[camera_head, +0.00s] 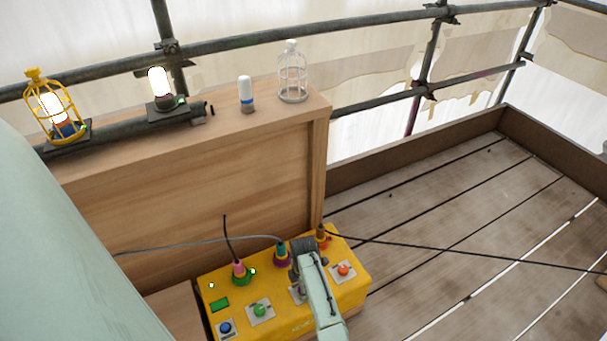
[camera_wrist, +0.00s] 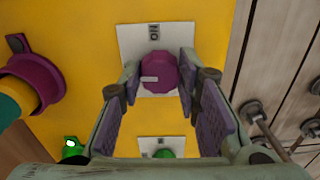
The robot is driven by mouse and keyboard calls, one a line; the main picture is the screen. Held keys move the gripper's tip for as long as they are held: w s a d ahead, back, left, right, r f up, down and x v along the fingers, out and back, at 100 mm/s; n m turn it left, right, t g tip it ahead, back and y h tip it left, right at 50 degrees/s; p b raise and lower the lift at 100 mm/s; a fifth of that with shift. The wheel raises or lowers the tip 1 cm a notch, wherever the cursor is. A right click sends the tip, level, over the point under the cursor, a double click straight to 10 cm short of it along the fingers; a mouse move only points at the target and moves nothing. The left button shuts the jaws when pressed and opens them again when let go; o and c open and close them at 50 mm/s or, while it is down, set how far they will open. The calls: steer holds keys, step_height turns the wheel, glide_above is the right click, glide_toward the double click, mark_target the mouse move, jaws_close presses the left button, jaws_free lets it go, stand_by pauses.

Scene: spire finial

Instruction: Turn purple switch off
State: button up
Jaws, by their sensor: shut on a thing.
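The purple switch (camera_wrist: 160,72) is a round faceted knob on a white plate (camera_wrist: 190,45) in the wrist view. A pale mark on the knob points left.
Green (camera_head: 260,310), red (camera_head: 343,270) and blue (camera_head: 226,328) switches sit on the same box. Cables run from plugs along its back edge. Behind stands a wooden panel (camera_head: 200,190). Two lamps are lit, one in a yellow cage (camera_head: 45,105), one bare (camera_head: 158,82).

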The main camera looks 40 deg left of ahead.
steer(key=shift+s+a+n, duration=0.1)
steer(key=shift+n, duration=0.3)
steer(key=o, duration=1.2)
steer(key=shift+c, duration=0.2)
step_height(320, 180, up, 12)
stand_by(0.3)
